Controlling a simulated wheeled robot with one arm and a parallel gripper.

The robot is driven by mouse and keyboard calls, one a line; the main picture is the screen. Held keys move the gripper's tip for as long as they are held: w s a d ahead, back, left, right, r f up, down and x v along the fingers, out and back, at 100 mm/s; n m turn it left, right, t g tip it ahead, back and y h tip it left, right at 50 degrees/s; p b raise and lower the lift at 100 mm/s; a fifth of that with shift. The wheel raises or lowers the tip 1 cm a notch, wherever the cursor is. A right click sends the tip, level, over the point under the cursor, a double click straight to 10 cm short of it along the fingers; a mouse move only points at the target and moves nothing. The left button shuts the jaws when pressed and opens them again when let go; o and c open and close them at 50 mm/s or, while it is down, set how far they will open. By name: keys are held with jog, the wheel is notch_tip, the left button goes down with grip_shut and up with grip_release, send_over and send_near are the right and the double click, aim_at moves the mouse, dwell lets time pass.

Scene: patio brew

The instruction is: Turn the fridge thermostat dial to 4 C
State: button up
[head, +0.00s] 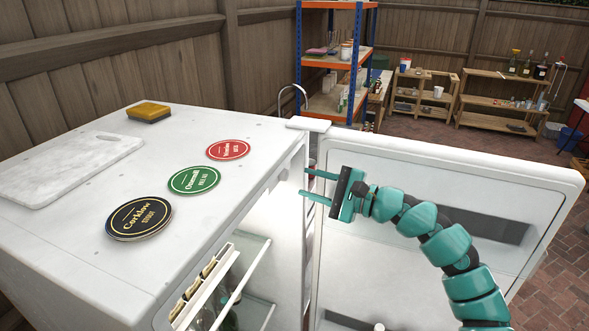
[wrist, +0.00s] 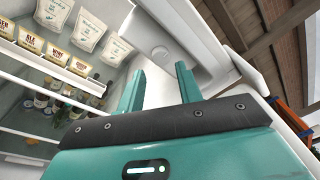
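The white fridge (head: 95,235) stands at the left of the head view with its door (head: 450,175) swung open to the right. My teal gripper (head: 304,184) reaches in at the opening, fingers pointing left. The dial is hidden in the head view.
On the fridge top lie round coasters (head: 138,217), a white board (head: 70,168) and a yellow sponge (head: 149,111). A blue-orange rack (head: 299,60) stands behind.

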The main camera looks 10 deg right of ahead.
aim_at(287, 176)
jog(key=p+x, duration=0.2)
jog(key=x, duration=0.2)
jog(key=shift+w+r, duration=0.1)
jog(key=shift+r, duration=0.05)
jog(key=shift+w+a, duration=0.3)
jog(key=shift+a, duration=0.05)
jog(key=c, duration=0.7)
